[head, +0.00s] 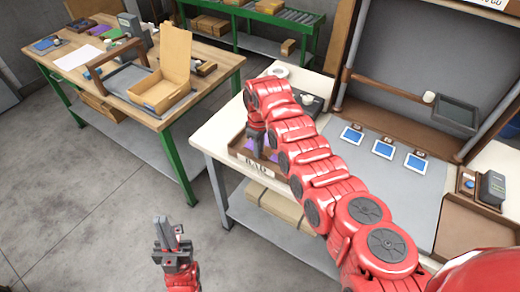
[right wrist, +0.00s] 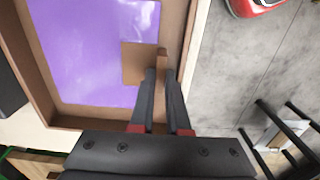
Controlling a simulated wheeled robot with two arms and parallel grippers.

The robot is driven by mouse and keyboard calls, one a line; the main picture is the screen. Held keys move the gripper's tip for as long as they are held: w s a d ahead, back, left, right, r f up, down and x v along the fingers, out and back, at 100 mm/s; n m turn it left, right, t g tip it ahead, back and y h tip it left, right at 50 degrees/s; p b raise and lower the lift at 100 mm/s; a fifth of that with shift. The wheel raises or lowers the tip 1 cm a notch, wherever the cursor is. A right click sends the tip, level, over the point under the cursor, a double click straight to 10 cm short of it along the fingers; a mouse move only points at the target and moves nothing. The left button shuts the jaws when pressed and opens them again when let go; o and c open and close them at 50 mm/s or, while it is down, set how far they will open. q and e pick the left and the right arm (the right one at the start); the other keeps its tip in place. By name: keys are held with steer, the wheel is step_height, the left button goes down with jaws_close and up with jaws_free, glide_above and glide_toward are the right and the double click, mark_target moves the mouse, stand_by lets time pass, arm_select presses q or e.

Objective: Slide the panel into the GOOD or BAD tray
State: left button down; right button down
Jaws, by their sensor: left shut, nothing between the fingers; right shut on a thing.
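The BAD tray (head: 258,168) is a brown tray at the left end of the white workbench, with a purple sheet inside. It also shows in the right wrist view (right wrist: 35,85). My right gripper (right wrist: 160,76) is shut on the narrow tab of a brown square piece (right wrist: 138,64), which overlaps the purple sheet (right wrist: 88,45) inside the tray. I cannot tell whether this piece is a panel's back. In the head view my right arm largely hides it. My left gripper (head: 172,232) is shut and empty, above the floor. No GOOD label is readable.
Several panels with blue faces (head: 383,150) lie on the grey mat (head: 340,172). A wooden table (head: 215,62) stands back left. Open floor (head: 85,205) lies left of the workbench.

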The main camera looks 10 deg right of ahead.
steer(key=c, duration=0.8)
jaws_free()
steer(key=shift+r, duration=0.15)
steer(key=shift+r, duration=0.3)
steer(key=shift+r+b, duration=2)
steer(key=shift+r, duration=6.3)
